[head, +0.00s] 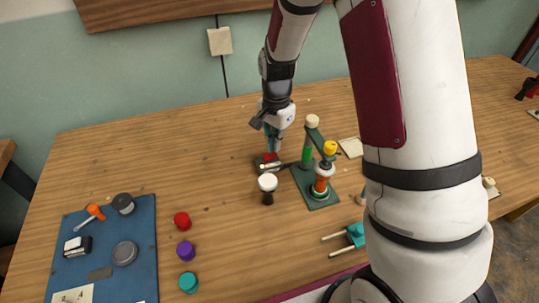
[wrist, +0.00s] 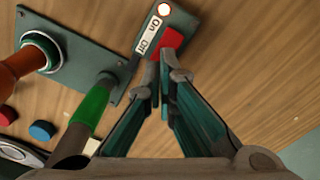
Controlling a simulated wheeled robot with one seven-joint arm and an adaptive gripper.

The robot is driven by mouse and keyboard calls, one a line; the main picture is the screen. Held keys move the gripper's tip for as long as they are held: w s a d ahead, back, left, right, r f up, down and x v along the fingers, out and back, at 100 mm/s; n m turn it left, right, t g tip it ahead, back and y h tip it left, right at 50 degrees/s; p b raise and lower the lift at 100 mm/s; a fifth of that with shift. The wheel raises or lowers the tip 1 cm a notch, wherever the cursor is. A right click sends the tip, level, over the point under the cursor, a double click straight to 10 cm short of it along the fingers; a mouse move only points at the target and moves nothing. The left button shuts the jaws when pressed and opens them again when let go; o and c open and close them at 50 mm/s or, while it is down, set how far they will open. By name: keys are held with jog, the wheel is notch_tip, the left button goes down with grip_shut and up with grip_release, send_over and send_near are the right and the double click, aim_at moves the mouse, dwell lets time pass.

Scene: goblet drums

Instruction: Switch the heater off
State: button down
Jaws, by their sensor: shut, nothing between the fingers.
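A small dark switch box (head: 257,166) stands on the wooden table, left of a green base plate. In the wrist view it has a red rocker (wrist: 171,42), white On and Off labels (wrist: 148,37) and a round lamp (wrist: 164,9) glowing white with an orange rim. My gripper (head: 272,150) points down over the box. In the wrist view my gripper (wrist: 163,66) is shut and empty, its tips at the red rocker's edge near the Off label. I cannot tell whether they touch it, or which way the rocker leans.
The green base plate (head: 320,203) carries a post with an arm and an orange-red column, close right of my gripper. A white-topped knob (head: 267,182) stands in front. Red, purple and teal caps and a blue mat (head: 140,230) lie left. The back-left table is clear.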

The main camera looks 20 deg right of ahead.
jog(key=shift+f+b, duration=0.55)
jog(key=shift+f, duration=0.65)
dwell(0.5)
jog(key=shift+r, duration=0.1)
jog(key=shift+r+p, duration=2.05)
jog(key=shift+r, duration=1.35)
